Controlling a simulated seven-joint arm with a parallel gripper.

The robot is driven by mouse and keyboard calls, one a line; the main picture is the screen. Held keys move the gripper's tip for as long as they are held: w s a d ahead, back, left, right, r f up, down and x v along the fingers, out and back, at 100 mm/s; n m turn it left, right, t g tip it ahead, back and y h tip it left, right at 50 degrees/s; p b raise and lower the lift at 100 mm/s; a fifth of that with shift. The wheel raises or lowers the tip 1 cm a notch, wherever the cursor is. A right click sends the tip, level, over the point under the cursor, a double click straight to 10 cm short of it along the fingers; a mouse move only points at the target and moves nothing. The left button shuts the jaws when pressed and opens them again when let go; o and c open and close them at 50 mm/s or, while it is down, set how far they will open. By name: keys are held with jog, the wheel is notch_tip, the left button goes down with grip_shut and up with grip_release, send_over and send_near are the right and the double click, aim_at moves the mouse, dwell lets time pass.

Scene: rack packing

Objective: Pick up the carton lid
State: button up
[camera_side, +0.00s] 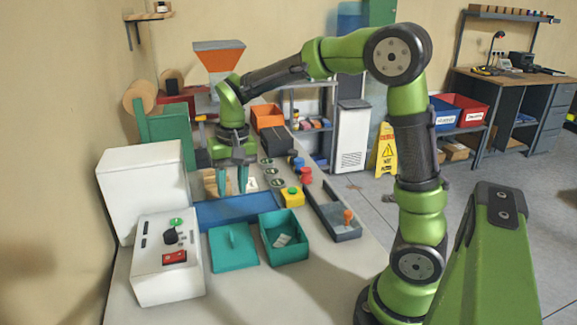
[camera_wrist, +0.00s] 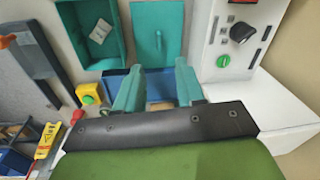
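The carton lid (camera_side: 233,246) is a flat teal square with a small raised handle. It lies on the table beside the open teal carton (camera_side: 266,241). In the wrist view the lid (camera_wrist: 171,42) is at the top centre, beyond my fingertips, and the carton (camera_wrist: 119,52) is to its left with pale pieces inside. My gripper (camera_side: 232,185) hangs pointing down behind the lid, above the far side of the blue tray (camera_side: 222,214). Its two teal fingers are apart with nothing seen between them, also in the wrist view (camera_wrist: 158,88). It does not touch the lid.
A white control box (camera_side: 165,277) with a red switch stands left of the lid, and a white cabinet (camera_side: 140,190) behind it. A yellow box with a green button (camera_side: 291,196) and a grey tray (camera_side: 335,226) are to the right. The table's front is bare.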

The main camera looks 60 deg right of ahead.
jog(key=w+d+m, duration=0.2)
jog(key=w, duration=0.1)
jog(key=g, duration=0.1)
send_over(231, 235)
jog(key=shift+h, duration=0.3)
jog(key=f, duration=1)
jog(key=shift+s+d, duration=0.2)
jog(key=f, duration=0.6)
jog(key=shift+w+a+f, duration=0.15)
jog(key=shift+a+f, duration=0.05)
jog(key=shift+a, duration=0.05)
grip_shut()
